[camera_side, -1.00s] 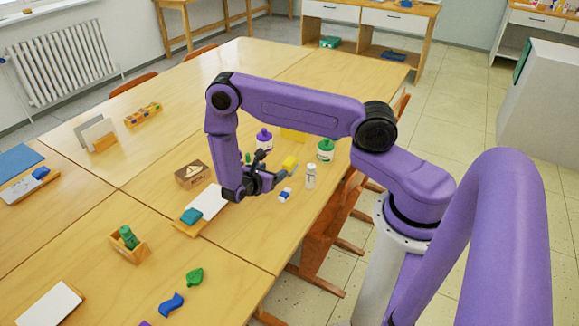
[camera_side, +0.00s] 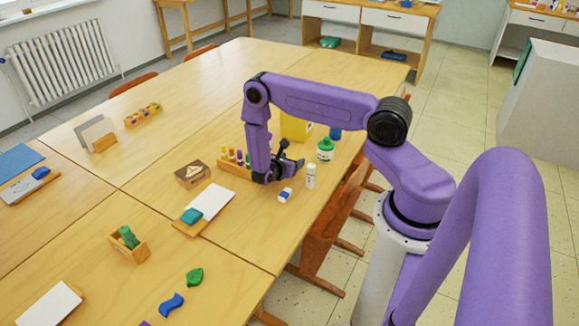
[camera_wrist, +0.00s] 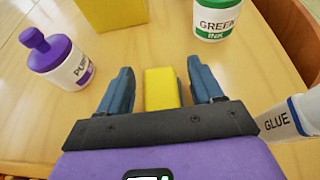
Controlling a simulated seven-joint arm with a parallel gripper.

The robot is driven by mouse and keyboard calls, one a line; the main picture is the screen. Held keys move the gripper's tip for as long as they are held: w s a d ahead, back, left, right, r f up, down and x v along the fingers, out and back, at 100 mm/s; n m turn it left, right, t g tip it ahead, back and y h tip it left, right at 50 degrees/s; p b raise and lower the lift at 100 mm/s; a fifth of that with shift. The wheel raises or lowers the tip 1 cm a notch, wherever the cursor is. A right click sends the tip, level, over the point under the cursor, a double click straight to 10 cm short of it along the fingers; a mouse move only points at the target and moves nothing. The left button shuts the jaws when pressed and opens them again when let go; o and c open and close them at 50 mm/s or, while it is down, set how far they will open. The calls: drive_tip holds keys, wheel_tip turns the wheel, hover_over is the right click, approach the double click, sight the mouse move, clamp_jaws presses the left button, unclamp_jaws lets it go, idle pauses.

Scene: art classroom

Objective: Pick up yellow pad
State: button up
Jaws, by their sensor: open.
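The yellow pad (camera_wrist: 161,88) is a small yellow block on the wooden table in the wrist view. It lies between the two blue fingers of my gripper (camera_wrist: 159,72), with a gap visible on each side. My gripper is open. Its body hides the near end of the pad. In the side view my gripper (camera_side: 294,163) is low over the table, and the pad is hidden behind it.
A purple bottle (camera_wrist: 60,60) stands left of the fingers, a green ink bottle (camera_wrist: 216,20) ahead right, and a glue stick (camera_wrist: 290,118) close right. A larger yellow block (camera_wrist: 112,12) is ahead. A blue-and-white eraser (camera_side: 285,195) lies near my gripper.

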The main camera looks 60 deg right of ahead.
drive_tip(key=shift+d+f, duration=0.25)
drive_tip(key=shift+d, duration=0.35)
drive_tip(key=c, duration=1.1)
drive_tip(key=shift+o, duration=0.2)
drive_tip(key=shift+r, duration=0.1)
